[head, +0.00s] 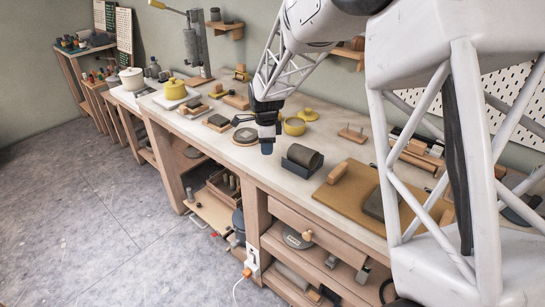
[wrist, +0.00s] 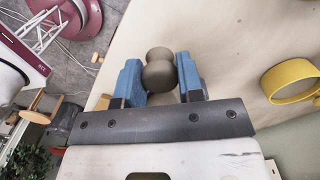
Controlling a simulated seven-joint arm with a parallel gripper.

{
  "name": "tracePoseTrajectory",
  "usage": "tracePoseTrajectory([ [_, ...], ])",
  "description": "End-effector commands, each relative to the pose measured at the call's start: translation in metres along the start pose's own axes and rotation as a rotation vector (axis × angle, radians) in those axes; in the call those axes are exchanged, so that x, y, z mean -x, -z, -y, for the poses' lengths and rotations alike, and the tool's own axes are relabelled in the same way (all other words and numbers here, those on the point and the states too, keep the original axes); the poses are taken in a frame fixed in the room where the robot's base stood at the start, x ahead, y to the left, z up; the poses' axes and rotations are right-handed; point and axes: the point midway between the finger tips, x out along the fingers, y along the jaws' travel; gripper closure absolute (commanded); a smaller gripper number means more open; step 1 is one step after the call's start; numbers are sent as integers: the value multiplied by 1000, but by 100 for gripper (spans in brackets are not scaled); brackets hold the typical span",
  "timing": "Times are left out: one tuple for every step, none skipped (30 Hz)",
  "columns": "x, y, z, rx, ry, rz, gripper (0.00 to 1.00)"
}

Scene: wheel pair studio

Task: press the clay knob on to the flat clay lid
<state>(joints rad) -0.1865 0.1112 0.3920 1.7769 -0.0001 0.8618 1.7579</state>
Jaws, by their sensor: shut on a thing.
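A brown-grey clay knob (wrist: 160,76), rounded and double-lobed, is held between the blue fingers of my gripper (wrist: 160,84) in the wrist view. In the head view my gripper (head: 266,147) points down over the bench, and the knob cannot be made out there. I cannot clearly identify the lid in the wrist view.
A dark cradle with a grey clay piece (head: 304,155) and a tan board (head: 338,199) lie nearer right. The bench's front edge is close to my gripper.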

Motion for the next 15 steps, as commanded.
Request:
tracePoseTrajectory([
  [1,-5,13,1,1,0,88],
  [2,-7,20,1,1,0,88],
  [4,-10,29,1,2,0,88],
  [4,-12,36,1,0,0,88],
  [6,-15,43,1,0,0,88],
  [7,-18,52,1,1,0,88],
  [8,-20,58,1,1,0,88],
  [8,-23,65,1,0,0,88],
  [10,-26,74,1,0,0,88],
  [10,-28,80,1,0,0,88],
  [11,-31,87,2,0,0,88],
  [13,-34,96,2,2,0,88],
  [13,-36,102,2,0,0,88],
  [14,-39,108,2,1,0,88],
  [15,-42,116,2,1,0,88],
])
